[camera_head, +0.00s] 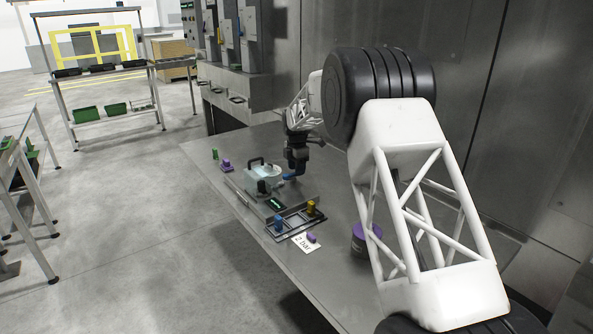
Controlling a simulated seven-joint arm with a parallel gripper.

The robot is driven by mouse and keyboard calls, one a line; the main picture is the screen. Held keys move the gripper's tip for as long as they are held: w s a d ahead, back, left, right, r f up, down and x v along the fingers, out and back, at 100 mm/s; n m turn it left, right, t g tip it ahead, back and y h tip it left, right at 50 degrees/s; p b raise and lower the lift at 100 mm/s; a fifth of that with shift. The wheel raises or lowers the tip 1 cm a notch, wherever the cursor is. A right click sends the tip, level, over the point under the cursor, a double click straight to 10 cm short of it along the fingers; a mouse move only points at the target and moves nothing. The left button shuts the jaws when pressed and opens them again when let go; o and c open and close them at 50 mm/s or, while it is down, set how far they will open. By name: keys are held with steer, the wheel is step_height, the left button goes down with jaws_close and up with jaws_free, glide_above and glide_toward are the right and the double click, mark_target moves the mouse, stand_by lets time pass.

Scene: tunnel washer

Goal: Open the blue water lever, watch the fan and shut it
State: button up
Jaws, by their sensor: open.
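My gripper (294,170) is at the end of my arm, pointing down over the right side of a grey machine (251,190) on the metal table. It is open. A blue piece (290,177), seemingly the water lever, shows just below its fingertips. I cannot tell whether they touch it, and the gripper partly hides it. A pale round part (266,170) on top of the machine may be the fan's window. It is too small to tell whether anything turns there. A dark handle stands behind it.
A black rack (295,222) with a blue peg (278,223) and a yellow peg (311,208) lies in front. A "2 bar" card (304,242) with a purple piece (312,237) is beside it. A purple-topped can (361,240) stands partly behind my arm.

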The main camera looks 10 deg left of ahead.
steer(key=shift+r, duration=3.35)
steer(key=shift+d+r, duration=0.1)
steer(key=shift+s+d+r, duration=0.15)
steer(key=s+d+r+m+t, duration=0.1)
steer(key=s+d+r+m, duration=0.6)
steer(key=s+d, duration=0.55)
steer(key=s+d+r+m, duration=0.5)
steer(key=s+d+r, duration=0.45)
steer(key=s, duration=0.65)
steer(key=s+d+f+m, duration=0.3)
steer(key=s+d+m, duration=0.1)
steer(key=s, duration=0.8)
steer(key=s+d+f+m+t, duration=0.1)
steer(key=s+d+f+m, duration=0.2)
steer(key=s, duration=1)
steer(key=s+d+f+m, duration=0.3)
steer(key=s+d+m, duration=0.3)
steer(key=s, duration=0.7)
steer(key=shift+s+m+t, duration=0.2)
steer(key=shift+m+t, duration=0.1)
steer(key=shift+m, duration=0.2)
